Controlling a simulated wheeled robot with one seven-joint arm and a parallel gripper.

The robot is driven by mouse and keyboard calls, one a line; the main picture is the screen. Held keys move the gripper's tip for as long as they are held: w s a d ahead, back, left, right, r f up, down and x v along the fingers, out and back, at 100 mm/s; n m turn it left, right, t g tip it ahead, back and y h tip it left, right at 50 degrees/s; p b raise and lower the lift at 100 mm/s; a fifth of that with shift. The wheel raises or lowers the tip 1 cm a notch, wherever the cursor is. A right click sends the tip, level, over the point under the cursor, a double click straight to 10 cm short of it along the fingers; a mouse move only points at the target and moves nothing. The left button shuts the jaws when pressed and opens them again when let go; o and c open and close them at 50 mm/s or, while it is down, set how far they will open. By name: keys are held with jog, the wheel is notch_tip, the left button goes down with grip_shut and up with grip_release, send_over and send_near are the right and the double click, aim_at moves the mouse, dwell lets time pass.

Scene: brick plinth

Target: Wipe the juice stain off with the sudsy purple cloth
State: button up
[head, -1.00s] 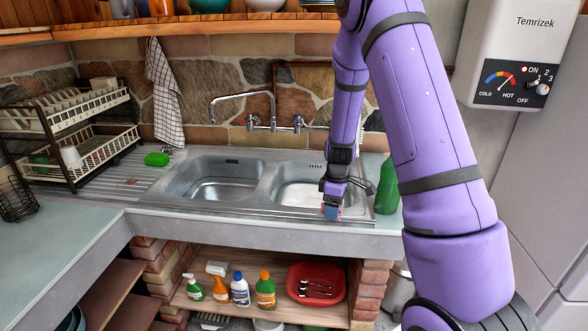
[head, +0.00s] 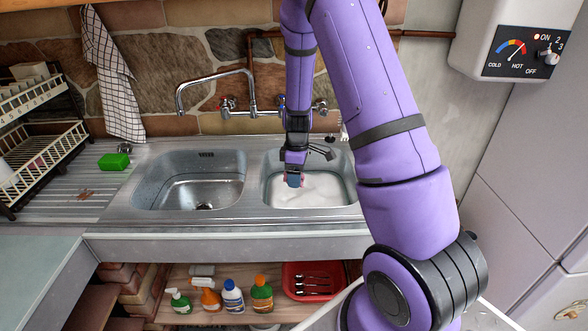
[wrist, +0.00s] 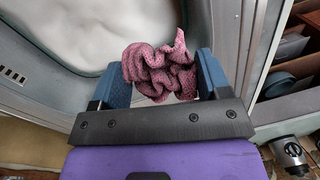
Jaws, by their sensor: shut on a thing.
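My gripper (head: 293,181) is over the right sink basin (head: 345,190), which holds white suds (head: 312,190). In the wrist view its blue fingers are shut on a crumpled purple-pink cloth (wrist: 160,72), which bulges up between them above the white suds. Only a sliver of the cloth shows in the head view. A reddish-brown juice stain (head: 84,193) lies on the ribbed drainboard at the left, well away from my gripper. I cannot tell how wet the cloth is.
A green sponge (head: 115,161) lies on the drainboard near the stain. A dish rack (head: 45,150) stands at the far left. The left basin (head: 190,178) is empty, with a chrome faucet (head: 215,82) above it. Bottles (head: 232,295) and a red basin (head: 312,268) sit below.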

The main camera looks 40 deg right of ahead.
notch_tip(320, 180, down, 19)
jog(key=shift+f, duration=0.15)
dwell(1.0)
jog(key=shift+w+a, duration=0.5)
jog(key=shift+a, duration=0.3)
jog(key=shift+s+d, duration=0.5)
jog(key=shift+d, duration=0.3)
